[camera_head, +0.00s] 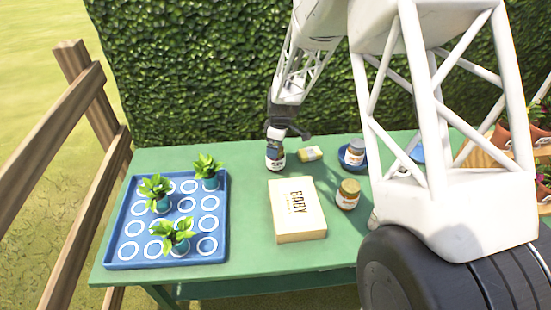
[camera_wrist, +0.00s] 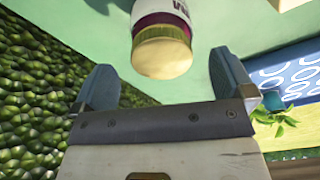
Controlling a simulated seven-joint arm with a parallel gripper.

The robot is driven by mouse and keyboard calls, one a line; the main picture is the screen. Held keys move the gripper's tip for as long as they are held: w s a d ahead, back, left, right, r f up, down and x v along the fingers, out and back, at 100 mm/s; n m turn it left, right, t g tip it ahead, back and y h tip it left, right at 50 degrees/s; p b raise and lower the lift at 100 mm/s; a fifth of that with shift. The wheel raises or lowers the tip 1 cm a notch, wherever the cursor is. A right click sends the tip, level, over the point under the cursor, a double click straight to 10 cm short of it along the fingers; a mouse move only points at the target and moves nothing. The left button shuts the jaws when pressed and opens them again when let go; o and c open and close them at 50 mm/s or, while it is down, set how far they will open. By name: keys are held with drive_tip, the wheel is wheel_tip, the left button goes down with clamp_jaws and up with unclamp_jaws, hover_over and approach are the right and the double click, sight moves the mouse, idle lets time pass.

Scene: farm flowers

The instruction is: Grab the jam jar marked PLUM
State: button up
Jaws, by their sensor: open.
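A jar (camera_wrist: 163,50) with a gold lid and a purple label band shows at the top of the wrist view, just beyond and between my fingertips. Only part of its lettering shows, and I cannot read the full word. In the head view this jar (camera_head: 276,165) stands on the green table, below my gripper (camera_head: 275,146). My gripper is open, with one blue-grey finger on each side and nothing held. Another jar (camera_head: 348,194) stands right of the box, and a third jar (camera_head: 356,146) is at the blue bowl; their labels are too small to read.
A cream box (camera_head: 297,209) with dark lettering and a yellow-green packet (camera_head: 310,153) lie near the jars. The blue bowl (camera_head: 345,162) is at the back right. A blue tray (camera_head: 122,249) with several green seedlings fills the left. A hedge (camera_head: 180,70) rises behind the table (camera_head: 245,245).

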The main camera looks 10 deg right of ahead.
drive_tip(key=shift+a+f, duration=0.15)
drive_tip(key=shift+f, duration=1.15)
drive_tip(key=shift+a+f, duration=0.1)
drive_tip(key=shift+f, duration=1.2)
drive_tip(key=c, duration=1.2)
